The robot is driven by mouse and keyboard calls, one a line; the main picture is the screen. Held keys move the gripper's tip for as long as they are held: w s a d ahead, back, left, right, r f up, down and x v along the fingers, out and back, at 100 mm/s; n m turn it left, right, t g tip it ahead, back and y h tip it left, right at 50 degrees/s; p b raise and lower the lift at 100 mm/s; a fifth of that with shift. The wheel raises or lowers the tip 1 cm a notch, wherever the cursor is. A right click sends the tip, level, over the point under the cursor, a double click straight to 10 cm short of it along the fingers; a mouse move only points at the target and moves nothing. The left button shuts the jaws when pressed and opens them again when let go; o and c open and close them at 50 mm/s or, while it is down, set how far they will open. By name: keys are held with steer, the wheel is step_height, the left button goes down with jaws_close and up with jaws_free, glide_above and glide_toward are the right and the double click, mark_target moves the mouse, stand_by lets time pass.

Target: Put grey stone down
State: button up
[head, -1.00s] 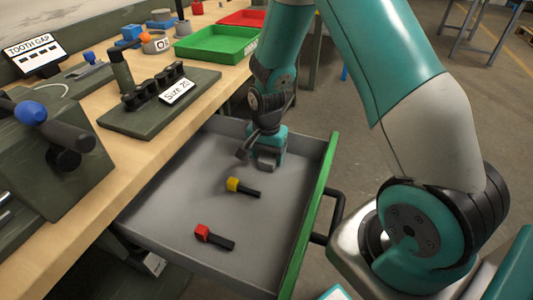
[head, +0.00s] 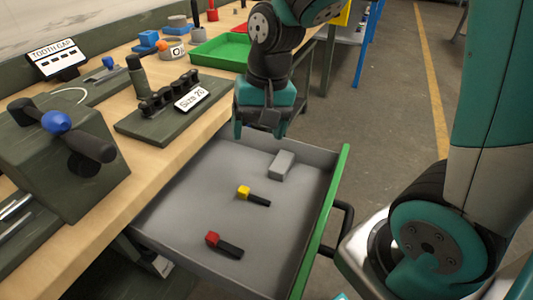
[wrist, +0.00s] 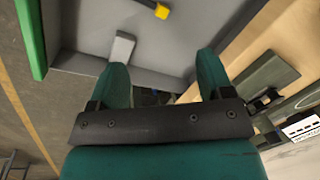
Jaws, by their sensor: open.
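The grey stone (head: 282,165) is a small light-grey block lying on the floor of the open grey drawer (head: 190,215), near its back right corner. It also shows in the wrist view (wrist: 122,47), just beyond the left fingertip. My gripper (head: 260,132) is open and empty, raised above the back of the drawer, apart from the stone and up to its left in the head view. In the wrist view my two fingers (wrist: 163,75) stand wide apart with nothing between them.
A yellow-headed piece (head: 244,192) and a red-headed piece (head: 213,239) lie in the drawer. The drawer has a green front (head: 325,225) and dark handle. The bench (head: 150,165) carries a Size 25 holder (head: 165,110), a green tray (head: 220,52) and a dark block with blue-knobbed lever (head: 55,140).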

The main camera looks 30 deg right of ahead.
steer(key=s+a+r+n+y, duration=0.1)
steer(key=s+a+r+n, duration=0.2)
steer(key=s+n, duration=0.2)
steer(key=s+a+r+n+y, duration=0.1)
steer(key=s+a+r+n, duration=0.2)
steer(key=s, duration=0.6)
steer(key=a+n, duration=0.1)
steer(key=n, duration=0.1)
steer(key=shift+a+r+n+g, duration=0.15)
steer(key=shift+a+n+g, duration=0.15)
steer(key=shift+n, duration=0.1)
steer(key=shift+s+d, duration=0.1)
step_height(320, 180, up, 12)
steer(key=p, duration=1.1)
steer(key=shift+f, duration=0.25)
steer(key=shift+o, duration=0.4)
